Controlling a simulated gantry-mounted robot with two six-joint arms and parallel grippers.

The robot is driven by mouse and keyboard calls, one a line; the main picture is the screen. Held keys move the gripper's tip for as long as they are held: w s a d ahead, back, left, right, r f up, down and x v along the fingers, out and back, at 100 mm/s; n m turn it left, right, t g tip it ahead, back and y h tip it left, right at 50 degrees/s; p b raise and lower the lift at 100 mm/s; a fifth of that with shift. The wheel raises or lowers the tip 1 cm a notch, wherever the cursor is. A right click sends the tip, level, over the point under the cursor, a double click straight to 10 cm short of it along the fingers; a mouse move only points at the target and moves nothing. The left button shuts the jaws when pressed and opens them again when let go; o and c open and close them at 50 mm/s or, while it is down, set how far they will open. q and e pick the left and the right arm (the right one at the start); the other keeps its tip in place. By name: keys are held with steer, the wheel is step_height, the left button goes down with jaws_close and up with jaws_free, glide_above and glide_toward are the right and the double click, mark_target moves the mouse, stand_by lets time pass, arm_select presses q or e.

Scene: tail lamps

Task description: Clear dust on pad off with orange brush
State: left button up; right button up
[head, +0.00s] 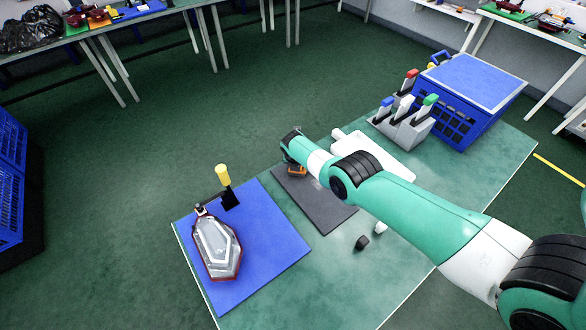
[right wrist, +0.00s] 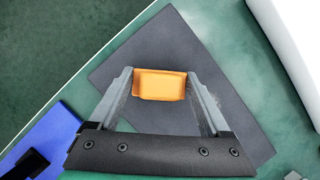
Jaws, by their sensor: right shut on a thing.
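The dark grey pad (head: 325,207) lies flat on the green table, partly covered by my right arm in the head view. In the right wrist view the pad (right wrist: 150,50) fills the middle. My right gripper (right wrist: 160,82) is over the pad, shut on the orange brush (right wrist: 160,86), whose orange block sits between the fingertips. In the head view the orange brush (head: 297,170) shows just below the gripper, near the pad's far end. Its bristles are hidden, so contact with the pad cannot be told. My left gripper is not in view.
A blue mat (head: 275,245) to the left holds a red and grey tail lamp (head: 217,247) and a yellow-handled tool (head: 224,175). A white item (head: 395,163), a grey holder (head: 405,132) with coloured handles and a blue crate (head: 455,125) stand right. A small dark block (head: 362,242) lies nearby.

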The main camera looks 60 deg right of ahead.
steer(key=shift+s+d+r, duration=0.1)
steer(key=shift+s+d, duration=0.15)
steer(key=shift+d, duration=0.25)
steer(key=shift+s+d, duration=0.25)
steer(key=shift+d, duration=0.25)
steer(key=shift+s+d+f+b, duration=0.15)
steer(key=shift+s+d+b, duration=0.25)
steer(key=shift+d+b, duration=0.35)
steer(key=shift+s+d+f+b, duration=0.1)
steer(key=shift+s+d+b, duration=0.35)
steer(key=shift+d, duration=0.35)
steer(key=shift+d+r, duration=0.15)
steer(key=shift+d, duration=0.1)
steer(key=shift+s+a+r+p, duration=0.25)
steer(key=shift+s+p, duration=0.2)
steer(key=shift+p, duration=0.75)
steer(key=shift+s+a+f+p, duration=0.15)
steer(key=shift+s+f+p, duration=0.1)
steer(key=shift+p, duration=0.15)
steer(key=shift+w+a, duration=0.3)
steer(key=shift+a, duration=0.25)
steer(key=shift+w+a+f+p, duration=0.1)
steer(key=shift+w+a+p, duration=0.25)
steer(key=shift+a, duration=0.25)
steer(key=shift+w+a+f+p, duration=0.1)
steer(key=shift+w+a+p, duration=0.15)
steer(key=shift+a, duration=0.35)
